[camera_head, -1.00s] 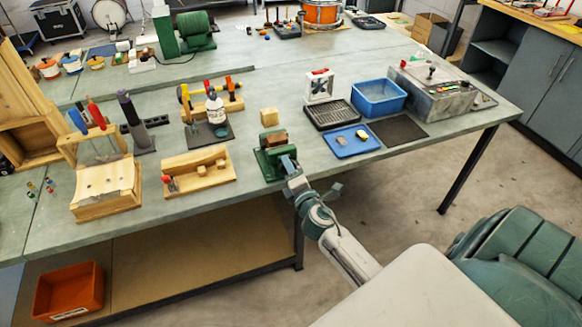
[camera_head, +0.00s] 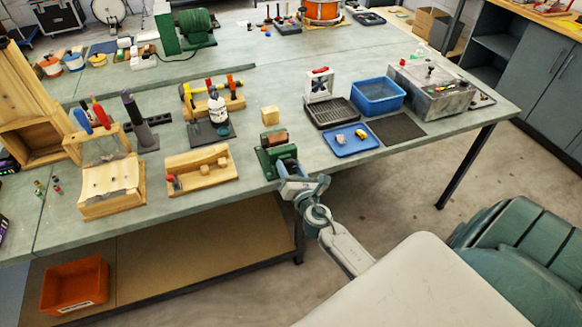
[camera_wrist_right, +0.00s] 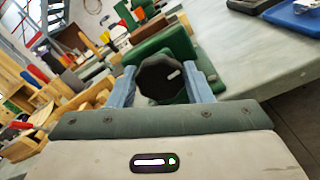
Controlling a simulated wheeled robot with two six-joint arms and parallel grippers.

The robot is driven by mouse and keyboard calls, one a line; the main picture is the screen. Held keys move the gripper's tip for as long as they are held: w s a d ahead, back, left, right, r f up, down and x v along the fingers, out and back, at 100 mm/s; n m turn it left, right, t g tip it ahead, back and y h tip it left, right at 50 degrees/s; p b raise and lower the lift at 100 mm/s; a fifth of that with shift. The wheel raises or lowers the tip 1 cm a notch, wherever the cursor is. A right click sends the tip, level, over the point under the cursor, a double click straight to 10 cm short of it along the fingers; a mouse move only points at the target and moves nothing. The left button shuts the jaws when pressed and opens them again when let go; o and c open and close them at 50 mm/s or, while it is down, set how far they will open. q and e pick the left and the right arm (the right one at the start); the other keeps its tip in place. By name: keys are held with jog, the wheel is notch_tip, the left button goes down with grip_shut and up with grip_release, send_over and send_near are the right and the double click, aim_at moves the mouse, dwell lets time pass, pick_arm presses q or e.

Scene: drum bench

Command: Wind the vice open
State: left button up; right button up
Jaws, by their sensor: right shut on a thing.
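The green vice (camera_head: 270,158) stands at the front edge of the bench, with a brown block (camera_head: 276,139) at its jaws. Whether the jaws press on the block is too small to tell. My right gripper (camera_head: 288,172) reaches the vice's front from the aisle side. In the right wrist view, its two blue fingers sit on either side of a dark, many-sided handle knob (camera_wrist_right: 160,78) and are shut on it. The green vice body (camera_wrist_right: 170,42) shows behind the knob. My left gripper is not in view.
A wooden tray with blocks (camera_head: 200,188) lies left of the vice. A blue tray (camera_head: 352,148) with small items lies to its right, and a loose wooden block (camera_head: 270,116) behind. An orange bin (camera_head: 74,287) sits on the lower shelf. Some bench top right of the vice is bare.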

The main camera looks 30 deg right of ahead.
jog(key=shift+w+r+n, duration=0.15)
jog(key=shift+r+n, duration=0.1)
jog(key=shift+n, duration=0.15)
jog(key=o, duration=0.8)
jog(key=shift+c, duration=0.2)
jog(key=shift+o, duration=1.1)
jog(key=shift+f, duration=0.1)
jog(key=shift+w+f, duration=0.1)
jog(key=b+v, duration=0.2)
jog(key=v, duration=0.8)
jog(key=shift+s+b, duration=0.3)
jog(key=shift+s, duration=0.1)
